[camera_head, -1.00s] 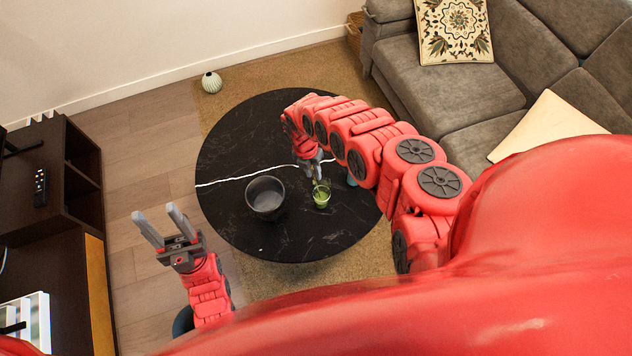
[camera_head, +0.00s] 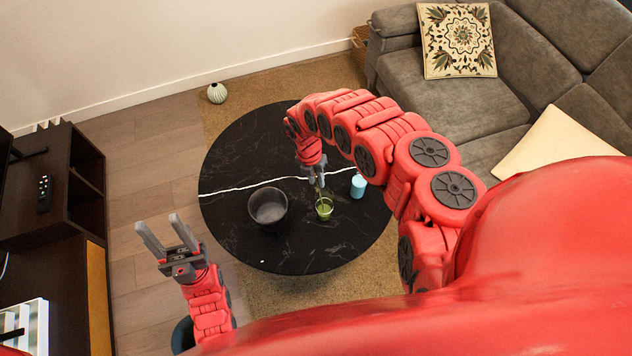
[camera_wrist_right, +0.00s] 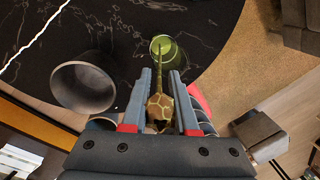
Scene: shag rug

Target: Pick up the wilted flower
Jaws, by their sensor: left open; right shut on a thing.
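The wilted flower (camera_wrist_right: 161,106) shows in the right wrist view with a brownish, patterned head and a thin stem reaching toward a green glass (camera_wrist_right: 167,52). My right gripper (camera_wrist_right: 161,78) is shut on the flower, with a finger on each side of its head. In the head view my right gripper (camera_head: 317,183) is just above the green glass (camera_head: 324,208) on the round black table (camera_head: 240,160). I cannot tell whether the stem's end is still inside the glass. My left gripper (camera_head: 158,222) is open and empty, left of the table.
A dark bowl (camera_head: 268,207) stands left of the glass, and a light blue cup (camera_head: 358,186) stands to its right. A grey sofa (camera_head: 455,110) is at the right, a dark cabinet (camera_head: 85,225) at the left. A small striped vase (camera_head: 217,93) is on the floor behind.

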